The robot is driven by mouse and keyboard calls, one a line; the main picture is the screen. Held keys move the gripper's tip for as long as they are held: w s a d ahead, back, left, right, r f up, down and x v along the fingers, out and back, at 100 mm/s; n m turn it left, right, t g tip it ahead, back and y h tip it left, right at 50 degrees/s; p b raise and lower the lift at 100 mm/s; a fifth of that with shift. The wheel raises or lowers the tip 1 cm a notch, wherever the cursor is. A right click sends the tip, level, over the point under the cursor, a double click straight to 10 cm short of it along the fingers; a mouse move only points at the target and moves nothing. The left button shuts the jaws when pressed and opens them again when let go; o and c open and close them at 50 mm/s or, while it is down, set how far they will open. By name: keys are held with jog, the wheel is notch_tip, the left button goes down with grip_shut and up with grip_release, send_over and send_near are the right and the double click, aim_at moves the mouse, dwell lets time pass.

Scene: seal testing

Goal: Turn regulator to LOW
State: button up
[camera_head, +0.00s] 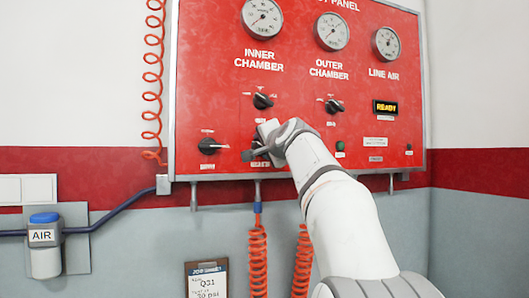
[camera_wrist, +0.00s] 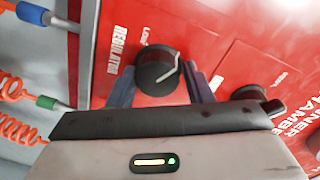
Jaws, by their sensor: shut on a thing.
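The regulator is a round black knob (camera_wrist: 158,66) with a white pointer mark, on the red test panel beside the word REGULATOR. In the wrist view my gripper (camera_wrist: 160,82) has one finger on each side of this knob and is shut on it. The white mark slants toward the upper right of that view. A small label that seems to read Low is above the knob there, away from the mark. In the head view my gripper (camera_head: 262,148) is at the panel's lower edge and hides most of the knob.
Another black knob (camera_head: 208,147) is just left of my gripper, and one (camera_head: 262,101) is above it. A third knob (camera_head: 334,106) is to the right. Orange coiled hoses (camera_head: 257,260) hang below the panel. A READY display (camera_head: 385,107) is lit.

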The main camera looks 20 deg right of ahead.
jog(key=n+b, duration=0.1)
jog(key=f+n, duration=0.1)
jog(key=n, duration=0.1)
jog(key=shift+w+f+n+b, duration=0.1)
jog(key=shift+n+b, duration=0.2)
jog(key=shift+b, duration=0.1)
jog(key=shift+c, duration=0.4)
jog(key=shift+r+n+t+b, duration=0.2)
jog(key=shift+n+b, duration=0.9)
jog(key=shift+n, duration=1.7)
jog(key=shift+r+n+t+b, duration=0.15)
jog(key=shift+n+b, duration=0.9)
jog(key=shift+n, duration=1.75)
jog(key=shift+r, duration=0.15)
jog(key=shift+s, duration=0.2)
jog(key=o, duration=1)
jog(key=shift+w, duration=0.1)
